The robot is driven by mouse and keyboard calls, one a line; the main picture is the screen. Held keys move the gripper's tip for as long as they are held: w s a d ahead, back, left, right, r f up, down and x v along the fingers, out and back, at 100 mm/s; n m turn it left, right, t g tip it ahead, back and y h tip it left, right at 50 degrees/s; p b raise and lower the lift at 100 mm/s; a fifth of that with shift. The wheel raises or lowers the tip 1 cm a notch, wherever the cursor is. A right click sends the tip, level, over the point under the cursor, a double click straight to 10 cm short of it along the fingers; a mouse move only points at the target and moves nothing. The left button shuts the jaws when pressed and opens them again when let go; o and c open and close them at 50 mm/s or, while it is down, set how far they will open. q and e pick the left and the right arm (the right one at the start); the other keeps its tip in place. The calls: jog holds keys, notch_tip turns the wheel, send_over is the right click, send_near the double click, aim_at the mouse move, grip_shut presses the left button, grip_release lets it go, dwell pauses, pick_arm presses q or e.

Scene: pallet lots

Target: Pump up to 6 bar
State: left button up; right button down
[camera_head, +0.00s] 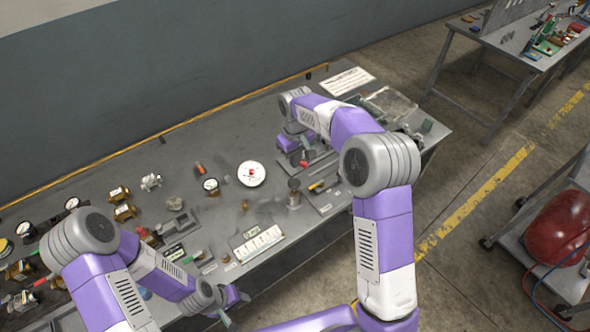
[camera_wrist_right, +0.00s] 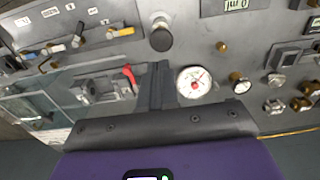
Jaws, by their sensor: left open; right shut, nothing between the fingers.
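A round white dial gauge with a red centre (camera_head: 251,173) stands on the bench; in the right wrist view the white dial (camera_wrist_right: 193,82) shows a red needle, its reading too small to tell. A short upright cylinder with a dark round top (camera_head: 294,185) stands in front of my right gripper; its dark knob also shows in the right wrist view (camera_wrist_right: 161,36). My right gripper (camera_wrist_right: 158,88) is shut and empty above the bench, between the dial and a red lever (camera_wrist_right: 130,75). My left gripper (camera_head: 236,306) is open and empty by the bench's front edge.
Small gauges and brass fittings (camera_head: 125,212) crowd the left of the grey bench. A white labelled strip (camera_head: 258,244) lies near the front edge. A white sheet (camera_head: 347,81) lies at the back right. A red rounded tank (camera_head: 558,228) with hoses sits on a cart at right.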

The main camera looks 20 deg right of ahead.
notch_tip(320, 180, up, 2)
jog(key=shift+r, duration=0.1)
dwell(1.9)
